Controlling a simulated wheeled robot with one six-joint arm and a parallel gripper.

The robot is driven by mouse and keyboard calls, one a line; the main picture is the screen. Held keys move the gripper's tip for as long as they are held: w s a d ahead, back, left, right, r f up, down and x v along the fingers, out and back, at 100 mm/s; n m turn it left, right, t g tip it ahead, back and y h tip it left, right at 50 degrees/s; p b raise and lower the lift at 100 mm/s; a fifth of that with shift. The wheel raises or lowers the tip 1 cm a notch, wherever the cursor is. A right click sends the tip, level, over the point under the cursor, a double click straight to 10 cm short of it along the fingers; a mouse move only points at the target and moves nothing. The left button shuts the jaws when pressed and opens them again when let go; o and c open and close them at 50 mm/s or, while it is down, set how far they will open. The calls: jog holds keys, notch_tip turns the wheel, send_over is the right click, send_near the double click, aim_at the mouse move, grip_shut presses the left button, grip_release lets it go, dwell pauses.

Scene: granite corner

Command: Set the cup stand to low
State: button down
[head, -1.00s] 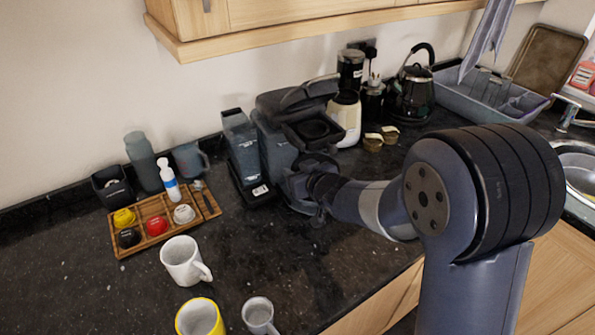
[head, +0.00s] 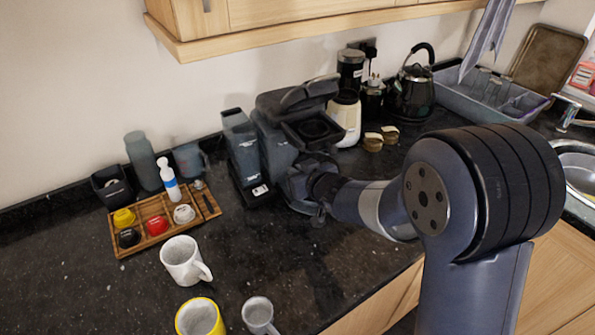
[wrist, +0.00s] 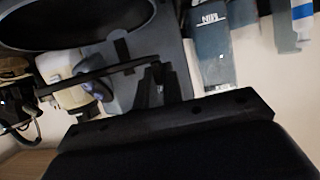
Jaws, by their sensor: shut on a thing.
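The dark grey coffee machine (head: 275,140) stands against the back counter, with its lever and top raised. Its cup stand (head: 296,184) is the dark rounded part at the machine's front, low under the head and partly hidden by my wrist. My gripper (head: 313,180) is at that stand and shut on it; the fingertips are hard to make out in the head view. In the wrist view my gripper (wrist: 155,82) is close against the machine, at the end of a thin dark bar. The exact grip is blurred and dark there.
A white mug (head: 183,260), a yellow-rimmed mug (head: 200,318) and a grey cup (head: 258,315) stand at the front left. A wooden capsule tray (head: 160,208) lies left of the machine. A white grinder (head: 346,117) and a kettle (head: 411,94) stand behind right.

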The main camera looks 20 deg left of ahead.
jog(key=shift+f, duration=0.1)
notch_tip(320, 180, down, 5)
jog(key=b, duration=0.4)
jog(key=shift+s, duration=0.1)
jog(key=c, duration=1.5)
grip_release()
jog(key=shift+d, duration=0.1)
jog(key=v, duration=1)
jog(key=shift+s+d+r, duration=0.15)
jog(key=shift+s+r, duration=0.1)
jog(key=shift+r, duration=0.1)
jog(key=shift+w, duration=0.1)
